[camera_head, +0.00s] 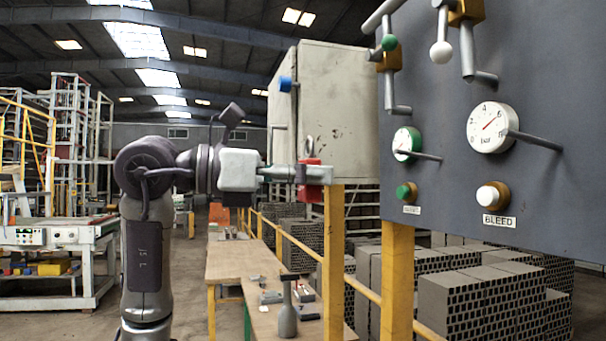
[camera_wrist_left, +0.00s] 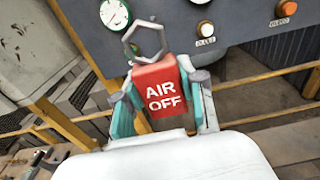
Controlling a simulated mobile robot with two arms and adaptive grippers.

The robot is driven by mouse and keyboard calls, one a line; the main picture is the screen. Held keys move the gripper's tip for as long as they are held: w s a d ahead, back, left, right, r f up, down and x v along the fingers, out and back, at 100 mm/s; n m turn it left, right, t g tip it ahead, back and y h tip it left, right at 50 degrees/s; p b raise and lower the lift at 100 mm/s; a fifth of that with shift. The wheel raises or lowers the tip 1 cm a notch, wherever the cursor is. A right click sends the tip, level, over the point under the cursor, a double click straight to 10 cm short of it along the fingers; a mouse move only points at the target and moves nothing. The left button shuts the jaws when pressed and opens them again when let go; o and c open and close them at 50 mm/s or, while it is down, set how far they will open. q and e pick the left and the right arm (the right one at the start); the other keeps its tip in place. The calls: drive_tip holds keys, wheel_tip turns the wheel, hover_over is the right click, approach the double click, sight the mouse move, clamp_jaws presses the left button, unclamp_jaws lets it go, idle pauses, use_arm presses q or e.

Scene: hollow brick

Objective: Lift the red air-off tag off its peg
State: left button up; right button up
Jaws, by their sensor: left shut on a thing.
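The red air-off tag (camera_wrist_left: 160,91) shows in the left wrist view with "AIR OFF" in white letters and a grey metal ring (camera_wrist_left: 145,41) at its top. My left gripper (camera_wrist_left: 163,104) is shut on the tag, with one teal-padded finger on each side of it. In the head view the tag (camera_head: 313,180) is at the tip of my left gripper (camera_head: 300,174), in front of the yellow post. The ring stands above the tag, and I see no peg through it. My right gripper is not in view.
A dark grey panel (camera_head: 450,110) with gauges, handles and buttons stands at the right. A grey cabinet (camera_head: 335,110) is behind the tag. A wooden bench (camera_head: 240,262) with tools is below. Stacked hollow bricks (camera_head: 470,300) stand beyond the yellow rails.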

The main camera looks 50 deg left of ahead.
use_arm(q)
drive_tip(key=p+x, duration=0.3)
drive_tip(key=x, duration=0.6)
drive_tip(key=shift+r, duration=0.2)
idle(0.8)
